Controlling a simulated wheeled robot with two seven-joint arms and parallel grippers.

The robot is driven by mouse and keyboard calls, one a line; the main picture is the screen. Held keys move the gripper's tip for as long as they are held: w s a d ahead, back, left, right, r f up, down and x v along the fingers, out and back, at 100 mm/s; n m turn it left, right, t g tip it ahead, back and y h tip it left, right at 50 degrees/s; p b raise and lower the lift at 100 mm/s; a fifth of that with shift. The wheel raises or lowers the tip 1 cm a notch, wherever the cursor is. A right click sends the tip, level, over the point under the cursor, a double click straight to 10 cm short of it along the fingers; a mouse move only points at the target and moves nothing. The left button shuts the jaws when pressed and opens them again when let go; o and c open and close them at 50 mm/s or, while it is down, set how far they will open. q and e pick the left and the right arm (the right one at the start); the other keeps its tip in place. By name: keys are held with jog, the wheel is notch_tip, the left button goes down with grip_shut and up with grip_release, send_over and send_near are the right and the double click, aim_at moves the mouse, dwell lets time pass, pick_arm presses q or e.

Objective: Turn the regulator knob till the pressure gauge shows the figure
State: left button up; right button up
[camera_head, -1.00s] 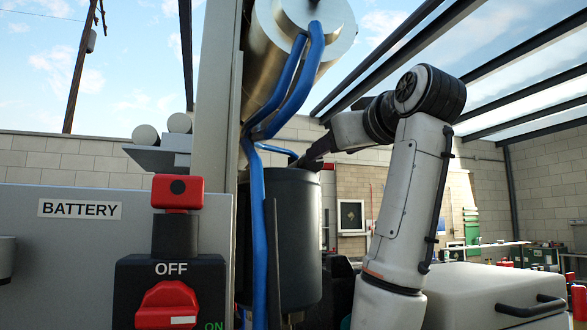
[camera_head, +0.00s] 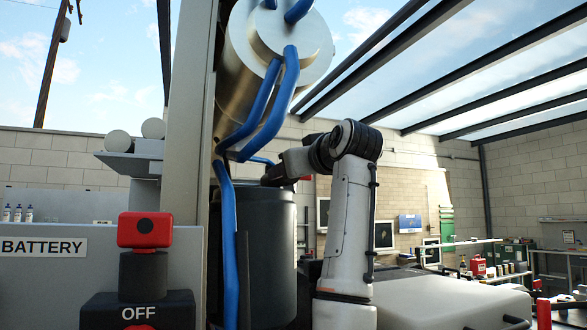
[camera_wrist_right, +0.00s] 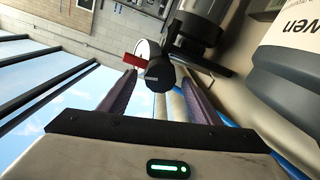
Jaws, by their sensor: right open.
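In the right wrist view, a black round knob (camera_wrist_right: 160,74) sits between the two dark fingers of my right gripper (camera_wrist_right: 157,84). The fingers are apart, on either side of the knob; I cannot tell if either touches it. A white round gauge face (camera_wrist_right: 146,47) shows partly behind the knob; its figure and needle are not readable. In the head view my right arm reaches left, and its gripper end (camera_head: 275,174) is over the top of a dark cylinder (camera_head: 266,245). Knob and gauge cannot be made out there. My left gripper is out of view.
A metal tank (camera_head: 275,55) with blue hoses (camera_head: 268,110) hangs above, beside a grey post (camera_head: 185,150). A battery panel (camera_head: 90,270) with a red-handled switch (camera_head: 145,231) is at left. A red part (camera_wrist_right: 132,60) is beside the gauge.

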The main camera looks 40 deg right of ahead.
jog(key=shift+c, duration=0.3)
jog(key=c, duration=1)
jog(key=shift+m, duration=0.3)
jog(key=shift+s+d+f+m, duration=0.1)
jog(key=shift+d+m, duration=0.05)
jog(key=shift+m, duration=4.15)
jog(key=shift+d+f+m, duration=0.1)
jog(key=shift+d+m, duration=0.05)
jog(key=shift+m, duration=4.15)
